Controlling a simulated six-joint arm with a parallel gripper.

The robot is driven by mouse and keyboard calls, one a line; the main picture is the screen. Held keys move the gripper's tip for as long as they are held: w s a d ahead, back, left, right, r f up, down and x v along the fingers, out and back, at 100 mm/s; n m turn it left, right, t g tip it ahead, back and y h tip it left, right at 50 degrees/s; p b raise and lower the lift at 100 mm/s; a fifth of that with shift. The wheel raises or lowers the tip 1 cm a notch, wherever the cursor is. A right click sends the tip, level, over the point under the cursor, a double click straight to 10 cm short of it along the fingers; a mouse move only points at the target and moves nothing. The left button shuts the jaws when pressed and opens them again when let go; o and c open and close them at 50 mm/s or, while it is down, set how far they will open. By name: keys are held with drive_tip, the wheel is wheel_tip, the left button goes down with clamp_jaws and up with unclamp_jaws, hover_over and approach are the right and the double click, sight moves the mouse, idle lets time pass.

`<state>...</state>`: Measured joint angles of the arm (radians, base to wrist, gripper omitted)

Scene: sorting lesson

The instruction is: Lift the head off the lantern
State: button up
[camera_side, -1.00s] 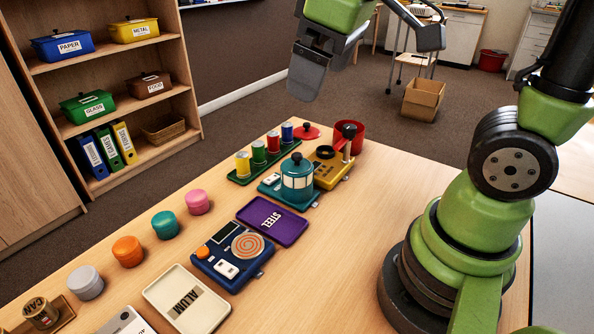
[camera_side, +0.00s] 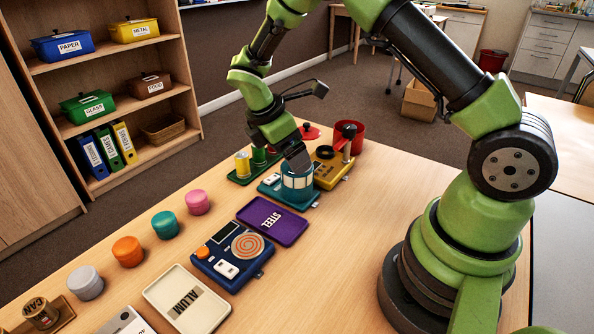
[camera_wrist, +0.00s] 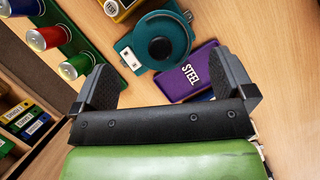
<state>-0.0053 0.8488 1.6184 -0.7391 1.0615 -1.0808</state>
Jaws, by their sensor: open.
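The lantern (camera_side: 296,184) stands upright on a teal base plate beside the purple STEEL tray. My gripper (camera_side: 299,163) is just over the lantern's top in the side view. In the wrist view my gripper (camera_wrist: 165,80) has its two fingers wide apart with nothing between them. The lantern lies beyond the fingertips there. Whether a finger touches the head, I cannot tell.
The STEEL tray (camera_side: 271,220) lies in front of the lantern. Several coloured cans (camera_side: 243,163) stand in a green rack to the left. Bare table (camera_side: 330,270) lies at right.

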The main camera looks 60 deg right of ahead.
drive_tip(key=x, duration=0.6)
drive_tip(key=shift+s, duration=0.2)
drive_tip(key=shift+c, duration=0.2)
drive_tip(key=c, duration=1)
